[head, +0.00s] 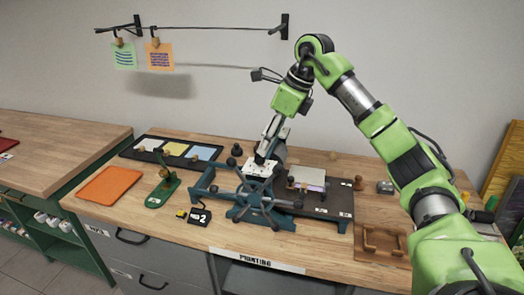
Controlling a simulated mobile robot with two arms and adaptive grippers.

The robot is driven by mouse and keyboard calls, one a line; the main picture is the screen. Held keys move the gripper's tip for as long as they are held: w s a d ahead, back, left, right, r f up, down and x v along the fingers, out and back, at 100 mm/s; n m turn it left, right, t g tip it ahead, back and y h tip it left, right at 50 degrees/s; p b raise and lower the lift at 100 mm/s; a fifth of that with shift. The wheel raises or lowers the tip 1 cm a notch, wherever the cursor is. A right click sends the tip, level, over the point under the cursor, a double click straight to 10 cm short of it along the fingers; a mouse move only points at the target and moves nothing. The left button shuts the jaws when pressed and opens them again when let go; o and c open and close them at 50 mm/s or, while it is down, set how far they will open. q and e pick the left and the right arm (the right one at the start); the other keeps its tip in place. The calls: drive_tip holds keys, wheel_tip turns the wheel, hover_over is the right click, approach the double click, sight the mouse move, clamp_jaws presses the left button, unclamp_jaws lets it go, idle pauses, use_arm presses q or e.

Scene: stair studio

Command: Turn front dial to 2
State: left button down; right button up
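A dark blue-green printing press (285,203) stands on the wooden workbench, with a spoked wheel (258,194) on its front side. A small black block (199,216) showing a white 2 lies at the press's front left; I cannot tell whether it belongs to the front dial. No dial is clearly readable as such at this size. My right gripper (264,153) points down at the top of the press, just behind and above the wheel. Its fingertips are small and partly merge with the press, so I cannot tell their opening or contact. My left gripper is out of view.
An orange sheet (110,185) and a green stand (163,188) lie to the left. A black tray (148,145) with coloured squares is at the back. A wooden tray (382,243) sits at the right front. Prints (158,56) hang from a wall rail.

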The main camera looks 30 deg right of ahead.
sight(260, 156)
drive_tip(key=x, duration=0.5)
drive_tip(key=shift+p, duration=0.4)
drive_tip(key=shift+r, duration=0.1)
clamp_jaws()
